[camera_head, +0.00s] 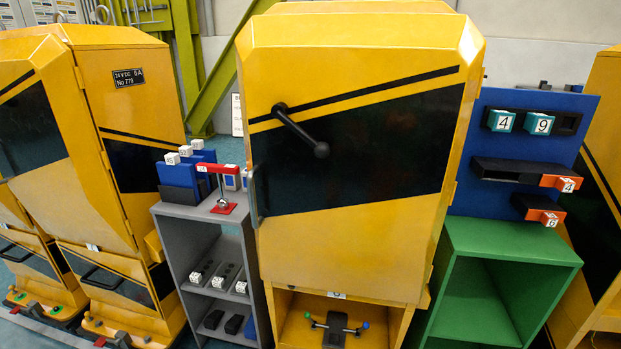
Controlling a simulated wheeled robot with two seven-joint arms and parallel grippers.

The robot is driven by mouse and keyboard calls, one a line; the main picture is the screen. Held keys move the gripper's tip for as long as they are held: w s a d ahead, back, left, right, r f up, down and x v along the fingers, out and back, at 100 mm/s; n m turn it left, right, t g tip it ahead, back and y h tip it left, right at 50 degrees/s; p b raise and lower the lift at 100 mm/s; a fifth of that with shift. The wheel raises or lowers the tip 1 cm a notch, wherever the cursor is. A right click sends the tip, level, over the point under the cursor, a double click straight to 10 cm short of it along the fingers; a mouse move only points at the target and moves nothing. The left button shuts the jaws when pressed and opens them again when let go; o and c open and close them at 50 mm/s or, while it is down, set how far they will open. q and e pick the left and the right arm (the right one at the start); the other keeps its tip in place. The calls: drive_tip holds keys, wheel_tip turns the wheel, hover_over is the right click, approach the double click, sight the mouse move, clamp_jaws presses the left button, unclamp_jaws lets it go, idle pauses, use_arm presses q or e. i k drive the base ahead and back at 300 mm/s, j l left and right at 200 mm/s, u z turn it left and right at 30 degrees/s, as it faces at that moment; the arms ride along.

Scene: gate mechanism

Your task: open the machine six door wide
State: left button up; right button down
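The middle machine's yellow door (350,245) with a black window panel (370,150) fills the centre of the head view. It looks shut against its cabinet. A black lever handle (302,131) is mounted at the door's upper left and slants down to the right, ending in a round knob. A small white label below the door is too small to read surely. A grey strip (253,195) shows at the door's left edge. Neither of my grippers is in view.
A grey shelf (170,209) with a red lever (220,168) stands left of the machine. A green open box (510,239) and blue panel (495,209) stand right. Other yellow machines flank both sides. An open compartment below the door holds a small black fixture (336,328).

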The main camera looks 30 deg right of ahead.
sight(391, 96)
drive_tip(key=z, duration=1.2)
